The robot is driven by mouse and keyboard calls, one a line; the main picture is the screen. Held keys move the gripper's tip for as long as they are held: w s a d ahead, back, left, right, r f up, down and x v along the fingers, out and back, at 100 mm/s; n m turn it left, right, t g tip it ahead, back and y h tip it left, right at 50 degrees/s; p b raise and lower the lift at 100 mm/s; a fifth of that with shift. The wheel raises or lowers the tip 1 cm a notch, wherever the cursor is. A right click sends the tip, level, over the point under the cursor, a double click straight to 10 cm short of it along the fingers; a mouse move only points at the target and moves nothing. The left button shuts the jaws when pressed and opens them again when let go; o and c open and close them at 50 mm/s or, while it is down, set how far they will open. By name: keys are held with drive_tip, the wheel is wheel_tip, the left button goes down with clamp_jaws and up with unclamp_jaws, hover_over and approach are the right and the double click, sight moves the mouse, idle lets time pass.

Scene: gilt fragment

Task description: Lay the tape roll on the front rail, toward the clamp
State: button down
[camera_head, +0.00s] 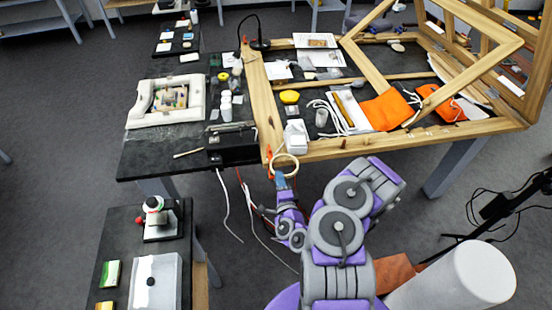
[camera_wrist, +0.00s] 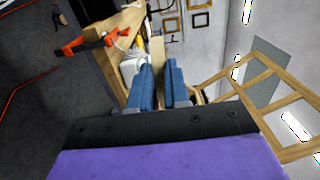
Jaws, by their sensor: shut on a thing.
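The tape roll (camera_head: 284,166), a pale tan ring, is held in my gripper (camera_head: 281,180) at the left end of the front rail (camera_head: 400,146). The wrist view shows the two blue fingers of my gripper (camera_wrist: 160,70) shut on a tan strip of the tape roll (camera_wrist: 158,52). The roll overlaps the rail in the head view; I cannot tell whether they touch. The orange clamp (camera_head: 270,157) is at the rail's left corner, just left of the roll. The clamp (camera_wrist: 90,43) also shows at upper left in the wrist view.
A white bottle (camera_head: 297,136) stands just behind the roll. A black box (camera_head: 232,145) sits to the left on the dark table. Orange cloths (camera_head: 388,110) and white cords (camera_head: 330,118) lie inside the wooden frame. The rail right of the roll looks mostly clear.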

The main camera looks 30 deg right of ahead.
drive_tip(key=w+d+f+b, duration=0.2)
drive_tip(key=w+b, duration=0.4)
drive_tip(key=w, duration=0.1)
drive_tip(key=w+d+f+b, duration=0.2)
drive_tip(key=w+f+b, duration=0.1)
drive_tip(key=w+b, duration=0.4)
drive_tip(key=shift+w+d, duration=0.3)
drive_tip(key=shift+w, duration=0.15)
drive_tip(key=shift+f+p, duration=0.3)
drive_tip(key=shift+f, duration=0.3)
drive_tip(key=c, duration=1.1)
unclamp_jaws()
drive_tip(key=shift+r, duration=0.15)
